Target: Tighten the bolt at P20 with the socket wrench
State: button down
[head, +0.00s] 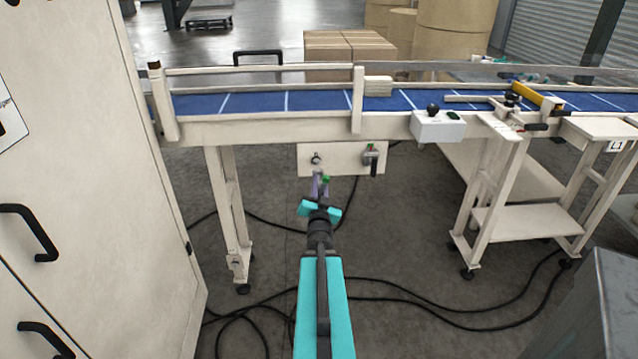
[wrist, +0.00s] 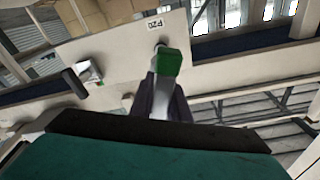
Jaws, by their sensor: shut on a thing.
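The socket wrench shows a green part (wrist: 172,61) and a silver shaft in the wrist view. Its green end (head: 326,180) also shows in the head view. My gripper (head: 319,188) is shut on it, in front of and below a cream panel (head: 340,171) under the conveyor. The bolt at P20 (head: 316,158) shows as a small round fitting on the panel's left.
A fitting with a black handle (head: 372,158) is on the same panel, right of the bolt. The blue conveyor (head: 260,103) runs above. A cream cabinet (head: 90,150) stands close on the left. Black cables (head: 400,297) lie on the floor below.

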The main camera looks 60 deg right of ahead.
aim_at(318, 170)
jog(key=shift+d+b, duration=0.2)
jog(key=shift+b, duration=0.65)
jog(key=shift+w+d+b, duration=0.4)
jog(key=shift+b, duration=2.2)
jog(key=shift+w+d+b, duration=0.2)
jog(key=shift+b, duration=2.9)
jog(key=shift+f+p+x, duration=0.15)
jog(key=shift+p+x, duration=0.45)
jog(key=shift+x, duration=0.6)
jog(key=shift+f+p+x, duration=0.2)
jog(key=shift+p+x, duration=0.35)
jog(key=shift+x, duration=0.65)
jog(key=shift+w+r+m+p, duration=0.15)
jog(key=shift+m+p, duration=0.15)
